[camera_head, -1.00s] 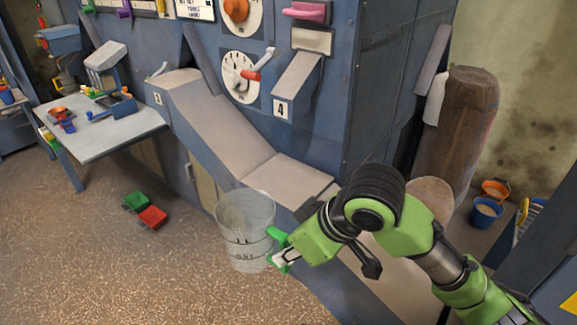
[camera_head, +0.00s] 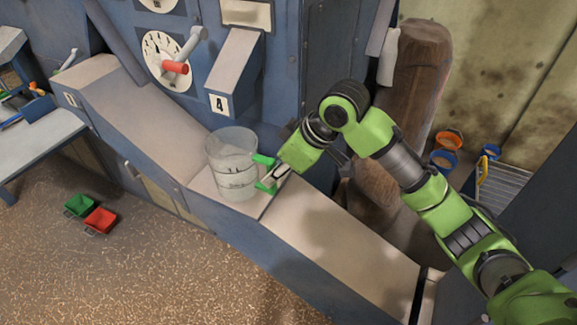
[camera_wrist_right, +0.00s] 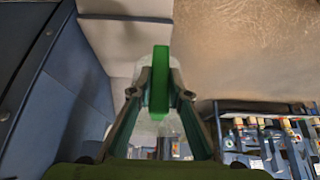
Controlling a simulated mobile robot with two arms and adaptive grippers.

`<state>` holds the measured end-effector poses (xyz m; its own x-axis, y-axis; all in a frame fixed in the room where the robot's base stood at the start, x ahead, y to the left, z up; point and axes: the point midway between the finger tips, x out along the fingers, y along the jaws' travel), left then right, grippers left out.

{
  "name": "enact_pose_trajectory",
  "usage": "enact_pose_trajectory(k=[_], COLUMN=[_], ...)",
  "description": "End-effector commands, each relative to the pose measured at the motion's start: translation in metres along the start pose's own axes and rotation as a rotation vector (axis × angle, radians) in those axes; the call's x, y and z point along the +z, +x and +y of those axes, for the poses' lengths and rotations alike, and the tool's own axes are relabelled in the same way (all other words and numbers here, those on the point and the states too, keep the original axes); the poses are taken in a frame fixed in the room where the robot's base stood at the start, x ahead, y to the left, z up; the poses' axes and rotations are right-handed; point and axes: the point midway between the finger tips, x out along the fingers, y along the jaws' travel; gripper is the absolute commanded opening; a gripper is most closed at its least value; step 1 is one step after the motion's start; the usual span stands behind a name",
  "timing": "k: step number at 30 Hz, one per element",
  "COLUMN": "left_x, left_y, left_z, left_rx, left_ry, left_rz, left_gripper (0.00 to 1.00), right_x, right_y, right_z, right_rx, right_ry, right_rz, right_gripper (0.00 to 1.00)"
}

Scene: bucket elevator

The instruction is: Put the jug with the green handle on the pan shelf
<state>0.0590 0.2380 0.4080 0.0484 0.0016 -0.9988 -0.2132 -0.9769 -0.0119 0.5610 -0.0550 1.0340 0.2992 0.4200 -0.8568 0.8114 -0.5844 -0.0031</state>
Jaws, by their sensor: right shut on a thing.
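The clear jug (camera_head: 231,170) with a green handle is upright over the pale flat ledge (camera_head: 203,183) below the chute marked 4. I cannot tell whether its base touches the ledge. I take this ledge to be the pan shelf, but no label shows. My right gripper (camera_head: 270,175) is shut on the green handle at the jug's right side. In the right wrist view the green handle (camera_wrist_right: 159,82) stands between my two fingers, with part of the clear jug behind it. My left gripper is in neither view.
Pale sloping surfaces lie on both sides of the ledge.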

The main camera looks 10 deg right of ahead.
Motion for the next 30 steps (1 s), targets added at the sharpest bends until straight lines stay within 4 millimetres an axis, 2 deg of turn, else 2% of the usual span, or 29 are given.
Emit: enact_pose_trajectory(k=[1,6,10,13,20,25,30], left_x=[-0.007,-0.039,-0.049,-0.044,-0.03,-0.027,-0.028], left_y=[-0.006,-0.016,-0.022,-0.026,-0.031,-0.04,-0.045], left_z=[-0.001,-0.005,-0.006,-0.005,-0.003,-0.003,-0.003], left_rx=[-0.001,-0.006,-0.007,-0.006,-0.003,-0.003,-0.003], left_ry=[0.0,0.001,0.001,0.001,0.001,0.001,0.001], left_rz=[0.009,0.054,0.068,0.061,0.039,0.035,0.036], left_gripper=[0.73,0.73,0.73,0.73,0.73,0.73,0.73], right_x=[-0.002,-0.001,-0.001,0.009,0.019,0.033,0.035], right_y=[-0.003,-0.004,-0.003,0.014,0.032,0.054,0.059], right_z=[0.015,0.057,0.082,0.079,0.079,0.078,0.083], right_rx=[0.001,0.001,0.0,-0.004,-0.002,-0.003,0.0], right_ry=[0.006,0.005,0.004,0.001,0.001,0.002,-0.001], right_rz=[0.0,0.0,0.001,-0.002,-0.001,-0.001,0.002], right_gripper=[0.0,0.0,0.0,0.0,0.0,0.0,0.0])
